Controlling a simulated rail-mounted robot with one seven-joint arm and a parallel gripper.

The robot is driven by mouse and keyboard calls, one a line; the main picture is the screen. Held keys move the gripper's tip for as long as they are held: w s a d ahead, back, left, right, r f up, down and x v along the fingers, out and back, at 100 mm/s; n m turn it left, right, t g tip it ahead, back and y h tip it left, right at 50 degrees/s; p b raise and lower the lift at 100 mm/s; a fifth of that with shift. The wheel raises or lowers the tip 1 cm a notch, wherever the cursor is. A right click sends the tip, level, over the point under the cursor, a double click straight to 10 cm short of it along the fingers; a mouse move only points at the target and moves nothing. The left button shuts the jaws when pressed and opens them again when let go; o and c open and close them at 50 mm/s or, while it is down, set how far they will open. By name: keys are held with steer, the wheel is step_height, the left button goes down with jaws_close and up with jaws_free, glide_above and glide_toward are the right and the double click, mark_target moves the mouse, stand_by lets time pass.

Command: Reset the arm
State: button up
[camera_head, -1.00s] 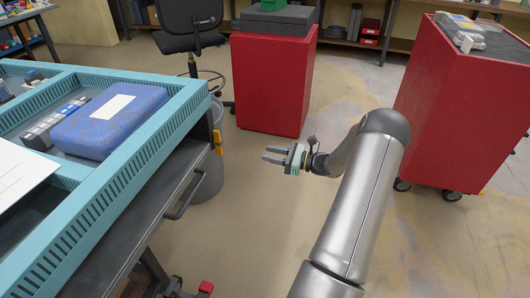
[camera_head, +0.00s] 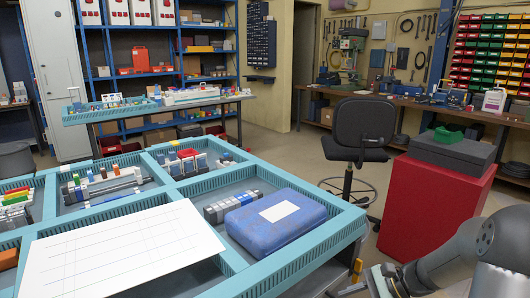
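My gripper (camera_head: 352,289) is at the bottom edge of the head view, right of the middle, in the open space right of the teal-framed workbench (camera_head: 322,240). My grey arm (camera_head: 450,262) reaches in from the lower right corner. The fingers are small and partly cut off by the frame edge; they stood apart in the earlier frame. I see nothing held in the gripper.
A blue case (camera_head: 275,222) and a row of grey and blue blocks (camera_head: 232,205) lie in the bench's near right compartment. A white board (camera_head: 125,250) covers the near left. A red cabinet (camera_head: 425,205) and a black chair (camera_head: 362,130) stand beyond the arm.

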steer(key=s+a+r+n+h+p, duration=0.4)
steer(key=s+r+n+h+p, duration=0.1)
steer(key=s+r+n, duration=0.3)
steer(key=s+a+r+n+g+h+p, duration=0.1)
steer(key=s+a+r+n+h+p, duration=0.3)
steer(key=s+r+n, duration=0.4)
steer(key=s+r+h+p, duration=0.1)
steer(key=s+r, duration=0.1)
steer(key=s, duration=0.2)
steer(key=shift+s+g+p, duration=0.3)
steer(key=shift+p, duration=0.05)
steer(key=shift+a, duration=0.1)
